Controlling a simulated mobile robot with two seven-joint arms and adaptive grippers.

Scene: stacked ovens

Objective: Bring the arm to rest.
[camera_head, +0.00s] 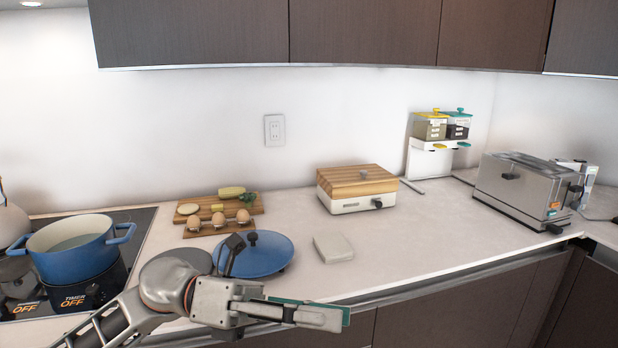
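My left arm comes in from the lower left, and my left gripper (330,316) points to the right, low over the front edge of the counter. Its fingers are seen side-on and overlap, with a teal edge showing behind the grey near finger, so the gap between them cannot be judged. No held object shows at the fingertips. My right gripper is out of view. A blue lid (262,257) with a dark knob lies on the counter just behind my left gripper, partly covered by a dark part of it.
A blue pot (75,252) stands on the cooktop (137,218) at left. Boards with eggs and sliced vegetables (220,207) lie behind the lid. A small pale block (334,248), a wood-topped box (357,188) and a toaster (522,190) stand further right. The counter's front right is clear.

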